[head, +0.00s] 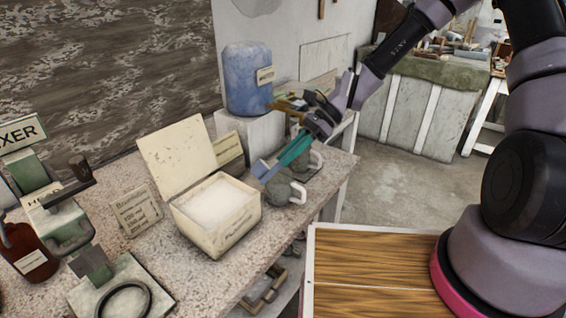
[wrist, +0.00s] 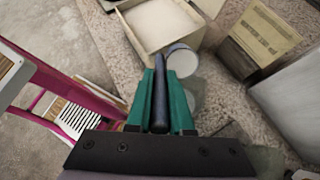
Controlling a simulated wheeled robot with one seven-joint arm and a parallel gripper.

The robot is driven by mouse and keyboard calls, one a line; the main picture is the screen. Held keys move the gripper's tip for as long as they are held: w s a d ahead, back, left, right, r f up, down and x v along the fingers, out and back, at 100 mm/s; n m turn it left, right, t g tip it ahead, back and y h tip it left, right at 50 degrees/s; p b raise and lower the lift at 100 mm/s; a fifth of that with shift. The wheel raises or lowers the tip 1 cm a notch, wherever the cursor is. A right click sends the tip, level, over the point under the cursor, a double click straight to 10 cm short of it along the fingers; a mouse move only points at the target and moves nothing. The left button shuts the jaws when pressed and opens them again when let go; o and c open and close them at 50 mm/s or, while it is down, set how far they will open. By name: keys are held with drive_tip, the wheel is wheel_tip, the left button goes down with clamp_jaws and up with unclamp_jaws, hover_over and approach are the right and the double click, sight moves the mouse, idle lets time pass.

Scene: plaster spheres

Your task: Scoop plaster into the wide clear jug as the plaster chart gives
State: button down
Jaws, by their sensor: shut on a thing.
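My gripper (head: 282,160) has teal fingers shut on the dark blue handle of a scoop (head: 264,171). In the wrist view, my gripper (wrist: 161,75) holds the handle (wrist: 160,100) between its fingers. A round, pale disc (wrist: 182,60) lies just past the fingertips; I cannot tell for sure whether it is the scoop's bowl. A rounded, see-through grey jug (head: 281,189) with a white handle stands just below the scoop. The open plaster box (head: 232,231) is left of the scoop, filled with white powder. The plaster chart (head: 137,211) stands left of the box, its figures too small to read.
A second white-handled vessel (head: 312,161) stands behind the jug, near the table's right edge. A blue container (head: 247,80) sits on a pale block (head: 250,135). The mixer (head: 65,215) and a brown bottle (head: 30,255) stand at left. A wooden top (head: 365,262) is at front right.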

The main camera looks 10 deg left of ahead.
sight(281, 166)
drive_tip(key=shift+w+d+f+g+y, duration=0.3)
drive_tip(key=shift+d+g+y, duration=0.15)
drive_tip(key=shift+y, duration=0.15)
drive_tip(key=shift+w+d+f+y, duration=0.1)
drive_tip(key=shift+y, duration=0.2)
drive_tip(key=shift+w+d+f+g+y, duration=0.1)
drive_tip(key=shift+d+f+g+y, duration=0.15)
drive_tip(key=shift+g+y, duration=0.4)
drive_tip(key=shift+w+d+f+g+y, duration=0.25)
drive_tip(key=shift+d+f+g+y, duration=0.15)
drive_tip(key=shift+y, duration=0.45)
drive_tip(key=shift+a+r, duration=0.1)
